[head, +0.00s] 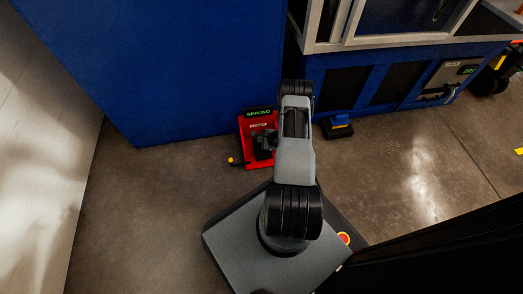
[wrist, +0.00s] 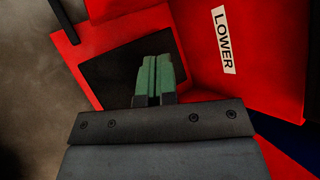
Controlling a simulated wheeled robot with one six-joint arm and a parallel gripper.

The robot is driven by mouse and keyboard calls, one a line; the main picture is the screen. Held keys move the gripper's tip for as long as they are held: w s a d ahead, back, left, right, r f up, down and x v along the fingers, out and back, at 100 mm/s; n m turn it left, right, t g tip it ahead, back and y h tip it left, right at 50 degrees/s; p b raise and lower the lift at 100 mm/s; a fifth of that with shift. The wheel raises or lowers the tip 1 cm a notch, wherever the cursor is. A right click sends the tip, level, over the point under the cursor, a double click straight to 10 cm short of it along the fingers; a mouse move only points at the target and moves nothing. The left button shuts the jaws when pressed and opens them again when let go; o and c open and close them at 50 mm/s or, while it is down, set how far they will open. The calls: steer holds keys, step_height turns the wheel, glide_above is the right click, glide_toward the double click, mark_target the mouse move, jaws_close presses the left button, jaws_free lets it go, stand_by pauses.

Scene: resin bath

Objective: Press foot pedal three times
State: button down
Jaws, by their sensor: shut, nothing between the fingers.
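The red foot pedal (head: 248,128) sits on the floor against the blue cabinet, partly hidden behind my arm in the head view. In the wrist view its red housing carries a white "LOWER" label (wrist: 223,40), and a black pad (wrist: 108,72) lies on the red pedal plate (wrist: 62,28). My gripper (wrist: 154,62) has green fingertips, shut together with nothing between them. The fingertips are over the black pad; I cannot tell whether they touch it. In the head view my gripper (head: 265,143) is at the pedal, small and dark.
The large blue cabinet (head: 170,70) rises behind, and a panel with a handle (head: 447,82) is at far right. The concrete floor (head: 150,200) at left is clear.

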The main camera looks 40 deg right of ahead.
mark_target(260, 147)
steer(key=shift+f, duration=1.7)
steer(key=shift+f, duration=0.15)
stand_by(0.8)
steer(key=shift+f, duration=0.25)
steer(key=shift+f, duration=1.25)
stand_by(1.3)
steer(key=shift+r+p, duration=1.35)
steer(key=shift+r, duration=0.4)
steer(key=shift+r+p, duration=1.9)
steer(key=shift+r, duration=0.5)
